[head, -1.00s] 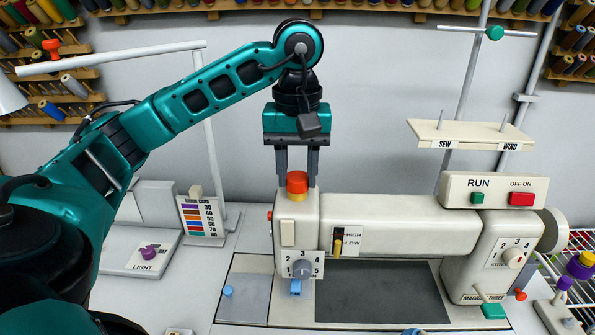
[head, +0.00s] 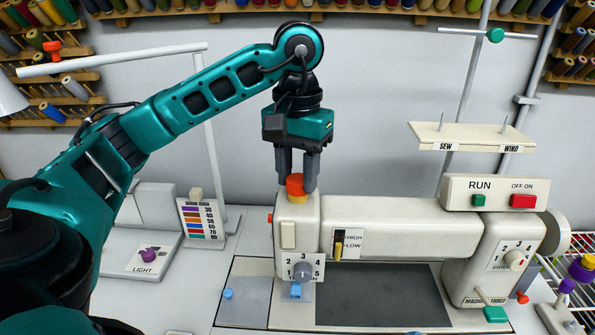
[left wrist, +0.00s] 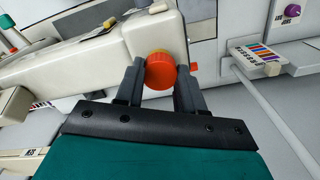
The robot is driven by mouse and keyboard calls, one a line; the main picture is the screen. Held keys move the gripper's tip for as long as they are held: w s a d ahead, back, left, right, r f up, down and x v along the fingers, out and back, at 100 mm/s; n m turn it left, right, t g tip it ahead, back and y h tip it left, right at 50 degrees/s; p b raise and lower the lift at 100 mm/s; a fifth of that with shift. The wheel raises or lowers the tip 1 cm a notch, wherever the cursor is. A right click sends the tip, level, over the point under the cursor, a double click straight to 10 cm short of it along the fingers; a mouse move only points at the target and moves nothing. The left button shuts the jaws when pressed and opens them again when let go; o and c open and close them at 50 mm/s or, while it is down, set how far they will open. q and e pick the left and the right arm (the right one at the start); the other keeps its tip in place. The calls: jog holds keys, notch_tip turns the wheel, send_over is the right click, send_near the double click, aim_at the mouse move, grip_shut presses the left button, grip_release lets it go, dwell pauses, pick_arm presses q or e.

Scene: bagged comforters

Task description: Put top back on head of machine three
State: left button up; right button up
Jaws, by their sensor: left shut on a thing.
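Machine three (head: 385,222) is the cream sewing machine, labelled "MACHINE THREE" at its lower right. The orange-red top (head: 295,186) with a yellow lower edge sits on the upper face of the machine's head (head: 292,240), at its left end. My left gripper (head: 297,182) points down from above with its two grey fingers shut on the top. In the left wrist view the top (left wrist: 160,70) lies between the fingertips, against the cream head. The seat under the top is hidden. My right gripper is not in view.
The thread stand shelf (head: 470,136), marked SEW and WIND, rises behind the machine. A colour chart (head: 202,218) and a LIGHT panel (head: 150,258) stand to the left. A wire rack (head: 575,240) is at the right. Grey table shows around the machine.

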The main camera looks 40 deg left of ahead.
pick_arm(q)
jog(key=o, duration=0.7)
jog(key=shift+m, duration=0.5)
jog(key=o, duration=0.5)
jog(key=shift+o, duration=0.3)
jog(key=o, duration=0.5)
jog(key=shift+o, duration=0.2)
